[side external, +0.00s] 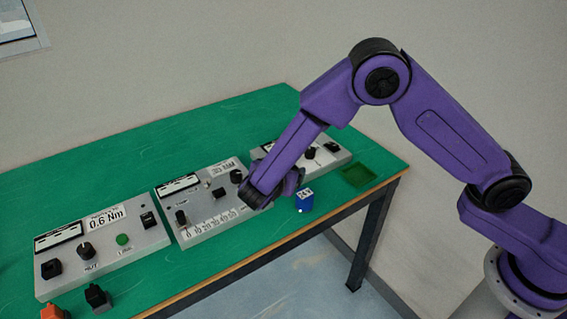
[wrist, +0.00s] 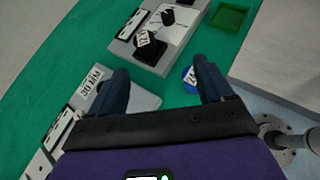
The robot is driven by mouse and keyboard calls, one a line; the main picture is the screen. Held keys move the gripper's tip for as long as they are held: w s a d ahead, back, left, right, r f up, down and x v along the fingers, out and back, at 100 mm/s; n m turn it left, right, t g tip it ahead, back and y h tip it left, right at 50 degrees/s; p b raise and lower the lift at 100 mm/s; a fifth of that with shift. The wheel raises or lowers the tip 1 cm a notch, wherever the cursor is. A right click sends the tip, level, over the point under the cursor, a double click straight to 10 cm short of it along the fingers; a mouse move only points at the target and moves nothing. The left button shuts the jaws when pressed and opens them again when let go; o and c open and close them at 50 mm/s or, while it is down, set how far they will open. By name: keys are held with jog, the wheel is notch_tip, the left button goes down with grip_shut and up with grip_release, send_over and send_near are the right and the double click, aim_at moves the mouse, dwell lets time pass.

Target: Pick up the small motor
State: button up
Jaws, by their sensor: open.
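A small blue block-like part (side external: 305,201) with a white label, possibly the motor, stands on the green table near its front edge. It also shows in the wrist view (wrist: 188,78), partly hidden behind my right finger. My gripper (wrist: 160,76) is open, with nothing between its fingers. The fingers are spread wide, and the blue part lies beyond and beside the right fingertip. A black part (wrist: 150,50) with a white label sits farther off on a grey panel, ahead of the gap between the fingers. In the side view my wrist hides the fingertips.
Grey control panels with knobs line the table: a left one (side external: 103,250), a middle one (side external: 200,228) and a far one (side external: 330,152). A dark green square tray (side external: 358,176) lies at the right end. Orange (side external: 52,312) and black (side external: 97,297) parts are at the lower left.

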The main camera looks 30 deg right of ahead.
jog(key=w+d+f, duration=0.2)
jog(key=w, duration=0.1)
jog(key=w+d+f+n+t, duration=0.1)
jog(key=w+d+f, duration=0.1)
jog(key=w+f, duration=0.1)
jog(key=w+d+f+n, duration=0.1)
jog(key=w+d+f, duration=0.1)
jog(key=w, duration=0.2)
jog(key=shift+w+f+t, duration=0.15)
jog(key=shift+w+t, duration=0.15)
jog(key=shift+s+f+x, duration=0.1)
jog(key=shift+x, duration=1.2)
jog(key=shift+s+f+x, duration=0.1)
jog(key=shift+x, duration=1.15)
jog(key=c, duration=1.2)
jog(key=shift+c, duration=0.7)
